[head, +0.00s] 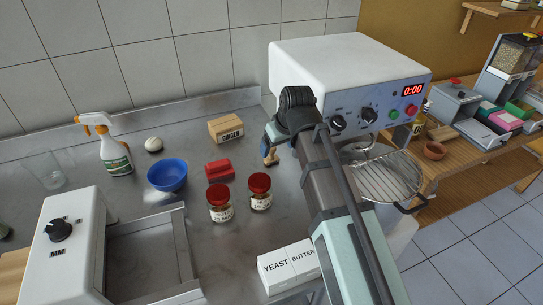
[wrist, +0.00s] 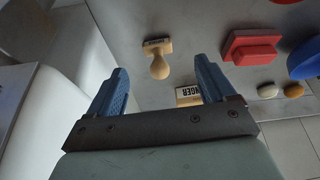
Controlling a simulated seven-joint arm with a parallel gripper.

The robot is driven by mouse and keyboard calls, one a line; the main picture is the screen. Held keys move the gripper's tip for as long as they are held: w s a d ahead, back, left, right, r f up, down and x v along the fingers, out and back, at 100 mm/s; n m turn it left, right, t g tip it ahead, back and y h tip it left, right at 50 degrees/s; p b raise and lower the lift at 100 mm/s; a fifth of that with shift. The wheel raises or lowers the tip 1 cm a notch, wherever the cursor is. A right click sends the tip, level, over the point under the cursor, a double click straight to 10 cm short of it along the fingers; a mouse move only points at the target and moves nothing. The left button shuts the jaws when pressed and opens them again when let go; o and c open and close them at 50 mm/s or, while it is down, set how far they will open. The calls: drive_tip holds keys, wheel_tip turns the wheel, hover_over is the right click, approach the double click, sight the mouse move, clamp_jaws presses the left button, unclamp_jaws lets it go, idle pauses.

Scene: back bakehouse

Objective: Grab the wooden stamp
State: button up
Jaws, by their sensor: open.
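The wooden stamp (wrist: 158,62) has a pale round-ended handle and a rectangular block with a dark strip along its edge. In the wrist view it is framed between my two blue fingers, beyond their tips. In the head view the stamp (head: 270,157) is on the steel counter just below my gripper (head: 268,143), partly hidden by the arm. My gripper (wrist: 160,68) is open and empty, its fingers spread on either side of the stamp in the picture. I cannot tell the exact gap to the stamp.
A ginger box (head: 226,131), red block (head: 219,169), blue bowl (head: 167,176) and two red-lidded jars (head: 219,205) stand left of my arm. The white mixer housing (head: 340,75) stands close behind and right.

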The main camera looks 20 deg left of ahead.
sight(273, 161)
drive_tip(key=shift+x, duration=4.3)
drive_tip(key=shift+w+d, duration=0.15)
drive_tip(key=shift+c, duration=0.3)
drive_tip(key=c, duration=1.1)
